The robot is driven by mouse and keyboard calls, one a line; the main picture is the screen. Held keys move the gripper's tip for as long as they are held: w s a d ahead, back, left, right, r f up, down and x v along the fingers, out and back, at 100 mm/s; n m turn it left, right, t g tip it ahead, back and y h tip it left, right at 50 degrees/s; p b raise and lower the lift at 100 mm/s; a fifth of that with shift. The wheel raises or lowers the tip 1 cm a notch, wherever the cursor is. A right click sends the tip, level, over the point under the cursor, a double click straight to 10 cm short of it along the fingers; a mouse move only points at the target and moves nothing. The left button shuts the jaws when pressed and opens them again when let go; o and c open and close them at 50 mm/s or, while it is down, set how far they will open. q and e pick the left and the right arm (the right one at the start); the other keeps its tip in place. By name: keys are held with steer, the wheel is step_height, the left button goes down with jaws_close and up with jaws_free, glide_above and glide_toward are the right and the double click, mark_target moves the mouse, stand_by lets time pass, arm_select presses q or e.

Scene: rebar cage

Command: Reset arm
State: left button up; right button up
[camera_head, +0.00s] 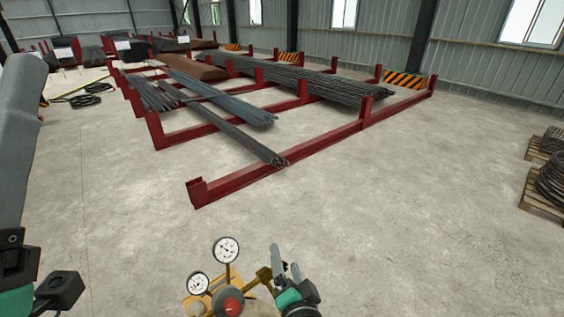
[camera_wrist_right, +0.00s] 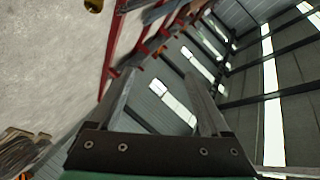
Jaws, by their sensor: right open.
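My right gripper (camera_head: 285,258) is at the bottom centre of the head view, beside a brass fitting with dials. Its two grey fingers stand apart with nothing between them. In the right wrist view the right gripper (camera_wrist_right: 160,75) also shows open and empty, with roof and wall beyond. My left gripper (camera_head: 22,140) is close to the camera at the left edge of the head view. One large grey finger, a black mount and teal body show; the rest is cut off, so its opening cannot be judged.
A gauge assembly (camera_head: 228,302) with two round dials stands beside my right gripper. Red racks (camera_head: 310,147) hold bundles of dark rebar (camera_head: 320,84) further off. Coiled wire (camera_head: 552,178) sits on pallets at the right. The concrete floor (camera_head: 400,220) between is clear.

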steer(key=s+d+r+t+h, duration=0.1)
steer(key=d+r+t, duration=0.1)
steer(key=d+r, duration=0.5)
steer(key=s+d+r+t+h, duration=0.1)
steer(key=d+r+t, duration=0.2)
steer(key=r, duration=0.8)
steer(key=d+r+t, duration=0.2)
steer(key=d+r, duration=0.3)
steer(key=r, duration=0.5)
steer(key=s+d+r+n+t, duration=0.1)
steer(key=s+r+n+t, duration=0.2)
steer(key=s+r, duration=0.4)
steer(key=s+d+r+n+t+y, duration=0.1)
steer(key=s+r+n+t, duration=0.1)
steer(key=s+r+n, duration=0.4)
steer(key=shift+s+d+r+n+t, duration=0.3)
steer(key=shift+s+r+t, duration=0.1)
steer(key=shift+s, duration=0.4)
